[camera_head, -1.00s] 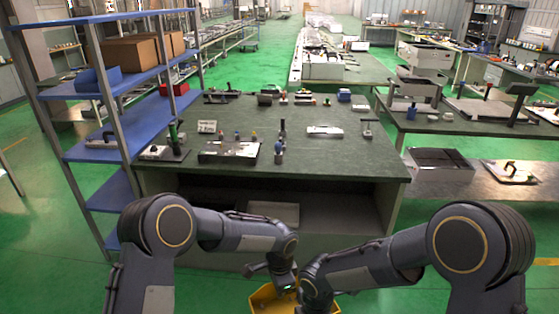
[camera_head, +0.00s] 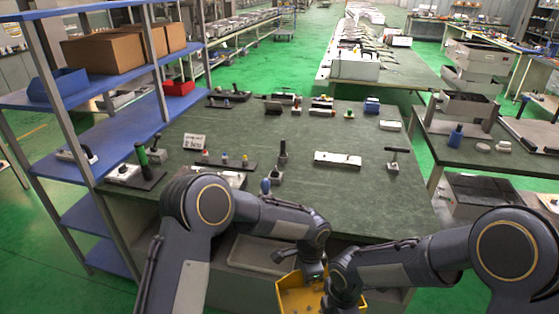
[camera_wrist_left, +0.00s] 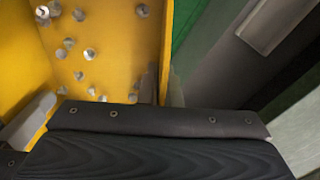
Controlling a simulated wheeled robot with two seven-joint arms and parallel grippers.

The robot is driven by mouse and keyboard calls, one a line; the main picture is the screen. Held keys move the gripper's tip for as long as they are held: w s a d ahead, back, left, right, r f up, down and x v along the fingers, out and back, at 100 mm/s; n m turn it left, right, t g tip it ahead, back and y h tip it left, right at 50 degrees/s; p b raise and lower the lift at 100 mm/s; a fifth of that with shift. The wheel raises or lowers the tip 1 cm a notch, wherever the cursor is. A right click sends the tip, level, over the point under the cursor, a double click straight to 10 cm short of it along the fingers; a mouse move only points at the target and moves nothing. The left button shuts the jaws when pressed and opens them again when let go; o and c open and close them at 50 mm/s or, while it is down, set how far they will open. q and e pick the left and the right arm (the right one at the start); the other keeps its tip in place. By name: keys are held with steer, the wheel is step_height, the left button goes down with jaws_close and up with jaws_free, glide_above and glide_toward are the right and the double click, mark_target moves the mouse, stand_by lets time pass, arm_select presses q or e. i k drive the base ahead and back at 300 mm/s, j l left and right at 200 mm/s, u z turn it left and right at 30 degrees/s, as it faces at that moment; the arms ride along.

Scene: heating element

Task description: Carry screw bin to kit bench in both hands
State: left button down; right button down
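The yellow screw bin (camera_head: 296,297) is at the bottom of the head view, low in front of the bench and between my two grippers. The left wrist view shows its yellow inside (camera_wrist_left: 110,50) with several small metal screws scattered on the floor. My left gripper (camera_head: 313,273) is at its far-left edge and appears shut on the bin wall. My right gripper (camera_head: 331,301) is at its right side and moves with it; its fingertips are mostly hidden. The green-topped bench (camera_head: 330,205), likely the kit bench, stands directly ahead, with a small sign card (camera_head: 194,142) at its left.
Blocks, tools and small stands line the bench's back and left, including a white block (camera_head: 337,159) and a hammer-like stand (camera_head: 394,160). The front middle of the top is fairly clear. Blue shelving (camera_head: 130,145) adjoins at left; another bench (camera_head: 480,150) stands at right.

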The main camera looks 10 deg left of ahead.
mark_target(367, 208)
steer(key=i+l, duration=0.25)
steer(key=i, duration=0.25)
steer(key=i+l, duration=0.25)
steer(key=i, duration=0.25)
steer(key=i+l, duration=0.25)
steer(key=i, duration=0.25)
